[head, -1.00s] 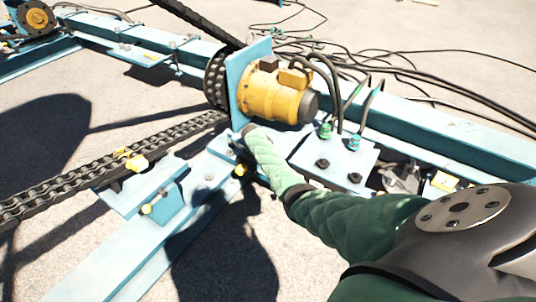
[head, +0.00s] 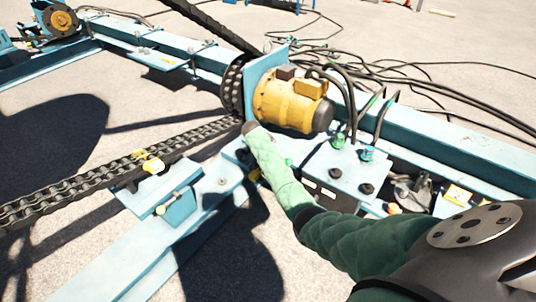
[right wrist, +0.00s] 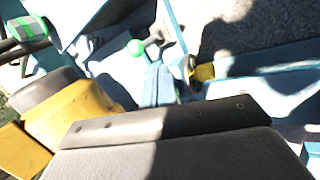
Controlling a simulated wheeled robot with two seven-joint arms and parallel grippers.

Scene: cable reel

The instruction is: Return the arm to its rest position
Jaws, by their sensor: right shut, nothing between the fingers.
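My right arm comes in from the lower right of the head view, in a green padded sleeve (head: 285,185). Its dark far end (head: 249,127) lies in the picture just below the yellow motor (head: 290,100); whether it touches anything I cannot tell. In the right wrist view my right gripper (right wrist: 165,126) fills the bottom as a grey body with a dark front edge. It is shut and empty. The motor shows at the left of that view (right wrist: 75,118). My left gripper is not in view.
A blue steel frame (head: 440,142) runs across the scene. A heavy chain (head: 110,170) crosses at left towards a sprocket (head: 233,85) beside the motor. Black cables (head: 430,85) loop behind the motor. Bare concrete (head: 480,45) lies open at the back right.

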